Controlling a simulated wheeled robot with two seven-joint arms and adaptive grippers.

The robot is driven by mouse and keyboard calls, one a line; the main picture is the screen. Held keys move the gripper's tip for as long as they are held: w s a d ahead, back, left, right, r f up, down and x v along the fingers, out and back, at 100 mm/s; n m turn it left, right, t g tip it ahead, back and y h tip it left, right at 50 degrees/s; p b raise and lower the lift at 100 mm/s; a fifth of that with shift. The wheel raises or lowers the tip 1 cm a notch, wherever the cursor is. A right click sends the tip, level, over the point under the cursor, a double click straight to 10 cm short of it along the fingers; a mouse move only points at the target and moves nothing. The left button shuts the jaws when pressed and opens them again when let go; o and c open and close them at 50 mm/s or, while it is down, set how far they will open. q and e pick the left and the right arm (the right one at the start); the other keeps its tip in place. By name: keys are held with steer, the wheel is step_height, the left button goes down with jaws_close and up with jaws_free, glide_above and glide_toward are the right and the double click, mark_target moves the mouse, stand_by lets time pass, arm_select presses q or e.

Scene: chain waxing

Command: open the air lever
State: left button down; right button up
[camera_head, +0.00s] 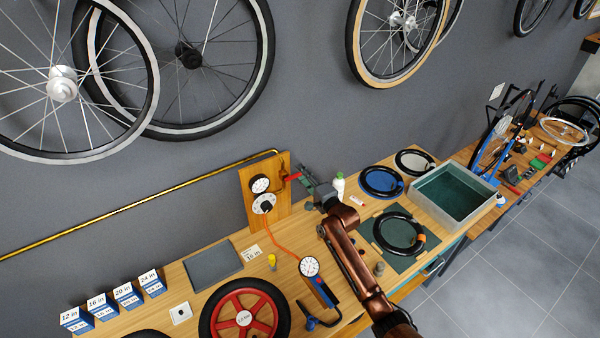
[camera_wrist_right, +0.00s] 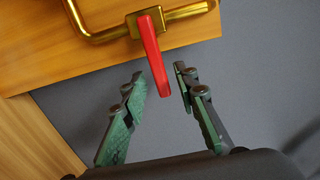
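The air lever is a red handle (camera_wrist_right: 154,58) on a brass pipe fitting (camera_wrist_right: 160,20) mounted on a wooden board. In the head view the red lever (camera_head: 292,177) shows small at the right edge of the wooden board (camera_head: 246,186). My right gripper (camera_wrist_right: 160,85) is open, with its green fingers on either side of the lever's free end; a gap shows on both sides, smaller on the right. In the head view the right gripper (camera_head: 304,178) is beside the lever, its arm coming from the lower right. My left gripper is not in view.
A white bottle (camera_head: 339,184) stands close to my right wrist. A brass pipe (camera_head: 140,203) runs along the wall. A red wheel (camera_head: 244,318) lies in front.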

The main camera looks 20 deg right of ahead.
steer(key=shift+w+r, duration=0.15)
steer(key=shift+r, duration=0.05)
steer(key=shift+w+a+f, duration=0.1)
steer(key=shift+w, duration=0.05)
steer(key=shift+c, duration=0.5)
jaws_close()
